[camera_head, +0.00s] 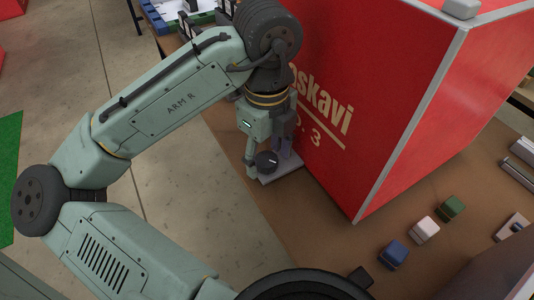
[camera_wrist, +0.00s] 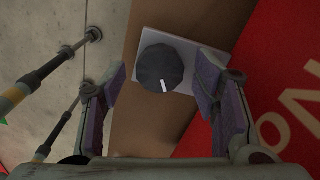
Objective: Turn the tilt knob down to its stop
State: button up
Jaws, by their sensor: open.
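The tilt knob (camera_wrist: 160,69) is a dark round dial with a white pointer line, on a light square plate (camera_wrist: 184,49). In the wrist view the pointer aims toward the bottom of the picture, slightly right. The knob (camera_head: 266,161) and its plate (camera_head: 290,169) also show in the head view, on the brown table beside the red box. My gripper (camera_wrist: 162,92) is open, with one purple-padded finger to each side of the knob. I see no clear contact. In the head view my gripper (camera_head: 268,158) is at the knob, partly hiding the plate.
The large red lightbox (camera_head: 380,100) with white lettering stands close on the right of my gripper. Blue (camera_head: 393,254), white (camera_head: 425,230) and green (camera_head: 451,207) blocks lie on the brown table (camera_head: 330,240). The table edge and grey floor are to the left.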

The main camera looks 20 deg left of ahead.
jog(key=shift+f, duration=0.1)
jog(key=shift+c, duration=0.5)
jog(key=c, duration=1.1)
jog(key=shift+o, duration=0.2)
jog(key=shift+n+p, duration=0.3)
jog(key=shift+p, duration=0.1)
